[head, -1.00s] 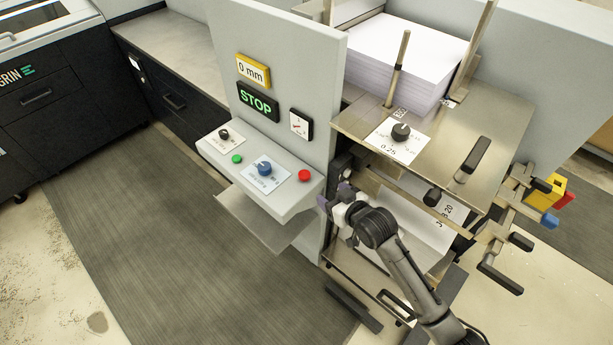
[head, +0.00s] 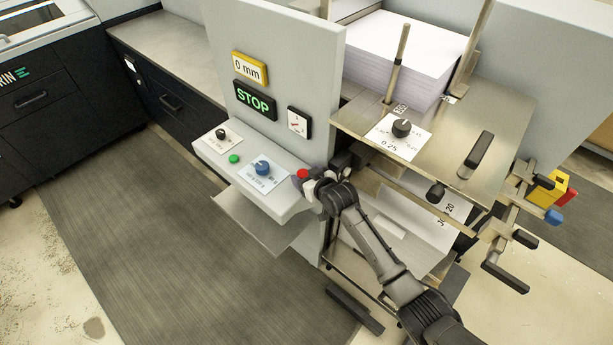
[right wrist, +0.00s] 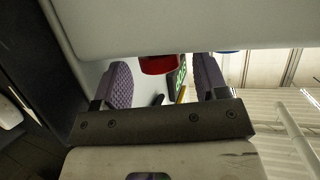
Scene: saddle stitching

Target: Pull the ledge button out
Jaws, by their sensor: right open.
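The red ledge button (head: 302,173) sits at the right end of the light grey sloped ledge (head: 277,213). My right gripper (head: 306,183) is at that end of the ledge, right beside the button and partly covering it. In the right wrist view, the two purple-padded fingers of the open right gripper (right wrist: 165,82) stand apart, with the red button (right wrist: 160,64) showing between them. I cannot see either finger touching the button. The ledge also fills the top of that view. My left gripper is not in view.
A green button (head: 234,158), a blue knob (head: 262,168) and a black knob (head: 221,133) share the ledge. A STOP display (head: 254,101) is on the panel above. The metal feeder table (head: 490,125) with a paper stack (head: 405,55) stands right. The floor mat (head: 150,230) is clear.

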